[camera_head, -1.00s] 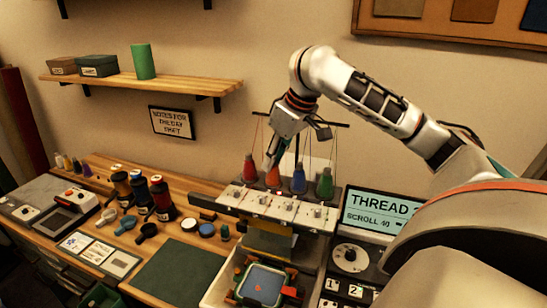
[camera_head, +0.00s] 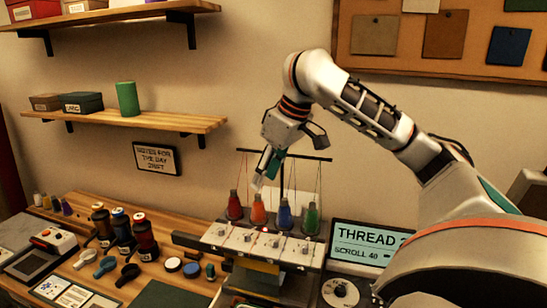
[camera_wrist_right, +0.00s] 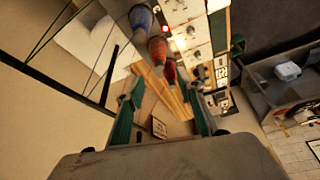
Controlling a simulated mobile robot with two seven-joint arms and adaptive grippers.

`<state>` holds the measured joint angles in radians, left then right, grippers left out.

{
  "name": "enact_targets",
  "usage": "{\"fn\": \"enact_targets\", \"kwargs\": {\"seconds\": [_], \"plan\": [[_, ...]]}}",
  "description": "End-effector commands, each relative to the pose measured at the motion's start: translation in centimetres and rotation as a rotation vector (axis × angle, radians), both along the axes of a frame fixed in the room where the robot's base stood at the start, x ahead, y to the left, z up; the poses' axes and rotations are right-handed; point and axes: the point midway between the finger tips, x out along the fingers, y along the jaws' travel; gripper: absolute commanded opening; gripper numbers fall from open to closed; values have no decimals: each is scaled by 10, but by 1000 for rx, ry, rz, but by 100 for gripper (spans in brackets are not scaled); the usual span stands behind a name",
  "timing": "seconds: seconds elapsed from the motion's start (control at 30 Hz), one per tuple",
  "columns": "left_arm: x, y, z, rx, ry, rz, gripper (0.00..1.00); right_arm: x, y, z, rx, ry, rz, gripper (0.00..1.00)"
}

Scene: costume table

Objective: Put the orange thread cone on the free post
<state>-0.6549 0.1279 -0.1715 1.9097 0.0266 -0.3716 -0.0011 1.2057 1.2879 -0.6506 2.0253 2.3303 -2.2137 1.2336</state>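The orange thread cone (camera_head: 258,211) stands upright on the thread machine, in a row between the red cone (camera_head: 234,207) and the blue cone (camera_head: 284,215). The green cone (camera_head: 311,220) stands at the right end. I cannot make out a free post. My right gripper (camera_head: 265,178) points down, its fingertips just above the orange cone in the head view. In the right wrist view the gripper (camera_wrist_right: 163,115) is open, with nothing between its fingers. The orange cone (camera_wrist_right: 157,49) lies beyond the fingertips there, between the blue and red cones. My left gripper is not in view.
A thin dark thread bar (camera_head: 285,154) with hanging threads stands above the cones, close to the gripper. A thread display (camera_head: 368,244) is at right. Large dark spools (camera_head: 123,232) stand on the table at left. A shelf (camera_head: 130,122) is on the wall.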

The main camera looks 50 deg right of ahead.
Motion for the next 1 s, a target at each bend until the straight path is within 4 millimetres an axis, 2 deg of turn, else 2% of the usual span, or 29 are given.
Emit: {"fn": "enact_targets", "kwargs": {"seconds": [0.2, 0.4, 1.0], "plan": [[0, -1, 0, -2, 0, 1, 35, -11, -3, 29, 0, -4, 1, 37], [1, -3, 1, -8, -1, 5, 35, -18, -4, 45, 0, -1, 1, 37], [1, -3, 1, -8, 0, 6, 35, -21, -4, 51, 1, 0, 1, 37]]}}
